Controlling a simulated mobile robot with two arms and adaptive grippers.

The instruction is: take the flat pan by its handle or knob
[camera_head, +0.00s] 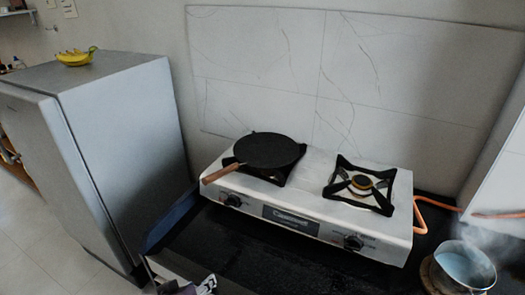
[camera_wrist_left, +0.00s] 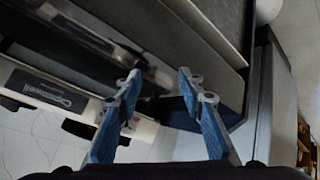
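The flat pan (camera_head: 270,150) is black and round and lies on the left burner of the white two-burner stove (camera_head: 310,200). Its brown wooden handle (camera_head: 220,173) points to the front left, past the stove's left edge. My left gripper (camera_head: 200,286) shows only in part at the bottom edge of the head view, in front of and below the stove, well apart from the handle. In the left wrist view my left gripper (camera_wrist_left: 160,78) has its two blue fingers apart with nothing between them. The pan cannot be made out clearly there. My right gripper is not in view.
A grey fridge (camera_head: 125,140) with bananas (camera_head: 76,57) on top stands left of the counter. The right burner (camera_head: 361,184) is bare. An orange hose (camera_head: 435,203) runs from the stove's right side. A steaming pot (camera_head: 466,268) stands at the right. The dark counter (camera_head: 250,250) in front is clear.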

